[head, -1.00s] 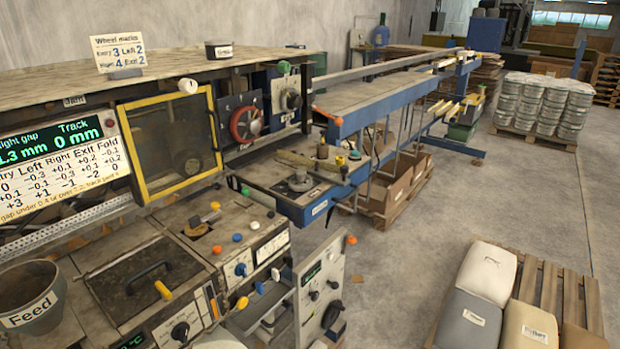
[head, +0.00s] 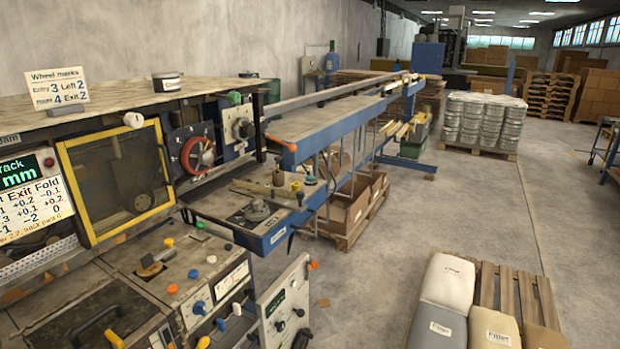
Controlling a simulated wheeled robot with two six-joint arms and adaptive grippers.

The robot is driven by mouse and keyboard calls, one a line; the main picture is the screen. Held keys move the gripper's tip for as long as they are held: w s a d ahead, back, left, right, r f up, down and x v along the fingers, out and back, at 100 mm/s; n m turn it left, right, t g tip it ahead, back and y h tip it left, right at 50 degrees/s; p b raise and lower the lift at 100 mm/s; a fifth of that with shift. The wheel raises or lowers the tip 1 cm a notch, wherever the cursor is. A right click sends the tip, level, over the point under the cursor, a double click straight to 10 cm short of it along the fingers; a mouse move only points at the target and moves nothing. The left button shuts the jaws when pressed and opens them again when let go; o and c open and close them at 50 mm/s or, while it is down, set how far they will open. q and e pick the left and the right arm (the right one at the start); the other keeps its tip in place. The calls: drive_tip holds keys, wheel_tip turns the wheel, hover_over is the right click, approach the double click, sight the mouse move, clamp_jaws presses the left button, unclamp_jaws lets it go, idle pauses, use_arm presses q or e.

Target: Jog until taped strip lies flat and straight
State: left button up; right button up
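The laminating machine fills the left side of the head view. Its yellow-framed window (head: 117,180) is closed, and a red-rimmed wheel (head: 198,154) sits right of it. A display (head: 22,170) at the left edge is cut off, showing "Track" and "mm". The table of numbers (head: 35,210) below it is partly cut off. Several coloured knobs and buttons, such as a blue knob (head: 199,308), are on the lower panels. A long blue-edged outfeed table (head: 325,122) runs away from the machine. I cannot make out a taped strip. Neither gripper is in view.
A "Wheel marks" card (head: 57,90) and a small tin (head: 167,82) stand on the machine top. Filled sacks (head: 447,280) lie on a pallet (head: 515,290) at front right. Stacked pails (head: 484,122) stand farther back. The floor (head: 410,215) between is clear.

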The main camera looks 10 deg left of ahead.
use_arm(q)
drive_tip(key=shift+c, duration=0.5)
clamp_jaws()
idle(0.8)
